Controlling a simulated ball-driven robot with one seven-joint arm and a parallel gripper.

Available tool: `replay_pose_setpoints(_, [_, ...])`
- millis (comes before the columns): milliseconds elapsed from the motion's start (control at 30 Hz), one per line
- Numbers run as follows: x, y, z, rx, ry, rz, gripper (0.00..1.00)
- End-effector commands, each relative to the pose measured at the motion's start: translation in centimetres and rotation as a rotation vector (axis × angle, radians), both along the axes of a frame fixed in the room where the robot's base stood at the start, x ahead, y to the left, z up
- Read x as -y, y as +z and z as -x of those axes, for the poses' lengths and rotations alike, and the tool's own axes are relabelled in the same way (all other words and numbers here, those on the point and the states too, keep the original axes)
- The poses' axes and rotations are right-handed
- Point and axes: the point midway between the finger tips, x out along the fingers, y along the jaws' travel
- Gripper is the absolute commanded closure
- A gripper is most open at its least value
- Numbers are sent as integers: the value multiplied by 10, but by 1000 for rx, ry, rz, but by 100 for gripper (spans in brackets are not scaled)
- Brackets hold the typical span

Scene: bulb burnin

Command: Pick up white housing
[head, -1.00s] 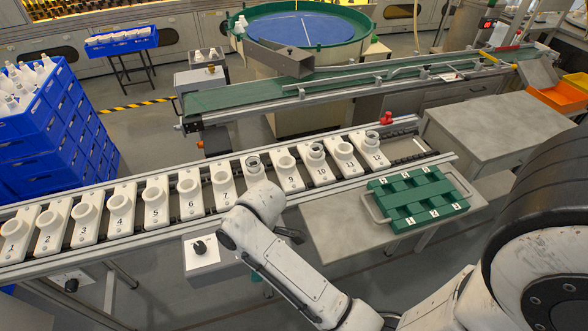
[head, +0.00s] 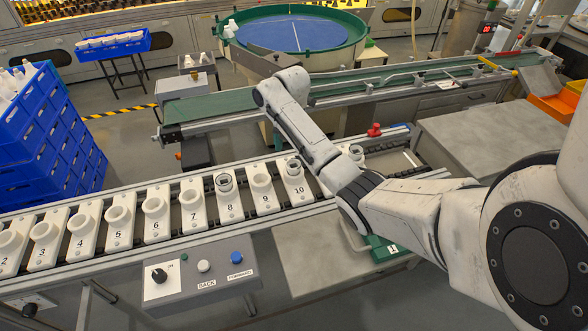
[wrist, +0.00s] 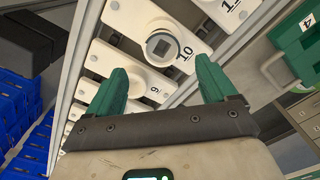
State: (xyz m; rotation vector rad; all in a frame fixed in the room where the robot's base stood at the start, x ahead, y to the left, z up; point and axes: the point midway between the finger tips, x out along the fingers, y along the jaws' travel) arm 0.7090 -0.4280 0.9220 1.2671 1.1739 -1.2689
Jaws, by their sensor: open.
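White housings with round collars sit in a row on numbered white carriers along the conveyor. In the wrist view my open gripper (wrist: 163,72) has its two green fingers below and to either side of the housing on carrier 10 (wrist: 168,47), which has a grey square in its round top. The fingers do not appear to touch it. In the head view the carrier 10 housing (head: 294,168) and the dark-ringed one on carrier 8 (head: 224,183) show; my gripper is hidden there.
A control panel (head: 205,270) with a knob and buttons stands in front of the conveyor. A green tray (head: 385,250) is partly hidden by my arm; it also shows in the wrist view (wrist: 292,50). Blue crates (head: 45,140) are stacked at left. A green belt (head: 225,103) runs behind.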

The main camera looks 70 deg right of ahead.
Motion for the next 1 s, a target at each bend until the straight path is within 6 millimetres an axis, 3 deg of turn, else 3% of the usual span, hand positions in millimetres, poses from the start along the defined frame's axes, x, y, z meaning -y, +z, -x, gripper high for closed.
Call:
replay_pose_setpoints(333, [1, -29, 2, 0, -3, 0, 15])
replay_pose_setpoints(600, [3, -65, 5, 1, -3, 1, 15])
replay_pose_setpoints(900, [3, -72, 4, 3, -3, 2, 15])
replay_pose_setpoints(1000, [3, -72, 4, 3, -3, 2, 23])
